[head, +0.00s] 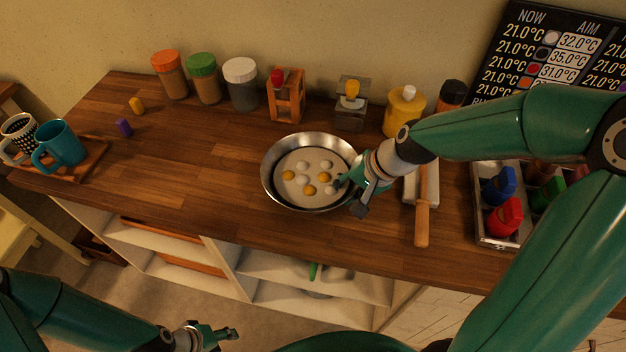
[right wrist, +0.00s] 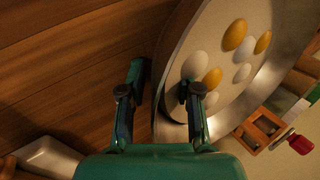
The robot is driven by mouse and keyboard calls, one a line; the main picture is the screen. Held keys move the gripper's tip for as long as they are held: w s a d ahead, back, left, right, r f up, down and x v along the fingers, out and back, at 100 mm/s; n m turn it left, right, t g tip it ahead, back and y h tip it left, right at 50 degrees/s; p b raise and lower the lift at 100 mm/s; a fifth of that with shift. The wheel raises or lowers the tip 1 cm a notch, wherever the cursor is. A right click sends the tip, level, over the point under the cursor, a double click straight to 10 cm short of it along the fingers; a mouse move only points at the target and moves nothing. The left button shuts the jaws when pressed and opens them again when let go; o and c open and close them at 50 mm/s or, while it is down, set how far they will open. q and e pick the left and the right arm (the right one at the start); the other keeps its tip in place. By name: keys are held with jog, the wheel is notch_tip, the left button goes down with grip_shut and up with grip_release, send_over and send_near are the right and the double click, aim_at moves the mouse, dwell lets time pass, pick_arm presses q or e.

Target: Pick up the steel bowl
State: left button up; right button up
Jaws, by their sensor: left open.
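The steel bowl (head: 268,182) stands on the wooden counter, wide and shiny, with several white and yellow round pieces on its pale bottom. My right gripper (head: 351,197) is at the bowl's right front rim. In the right wrist view, the bowl (right wrist: 262,90) fills the upper right. There the right gripper (right wrist: 161,78) has its fingers apart, one inside the bowl and one outside, with the rim between them and a gap visible beside the outer finger. My left gripper (head: 222,336) is open and empty, low in front of the counter, away from the bowl.
Jars (head: 204,80), a small wooden stand (head: 286,98) and a yellow bottle (head: 402,112) line the wall. Mugs (head: 62,148) stand at left. The counter left of the bowl is mostly clear.

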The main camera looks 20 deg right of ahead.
grip_shut()
jog(key=shift+r, duration=0.25)
dwell(0.3)
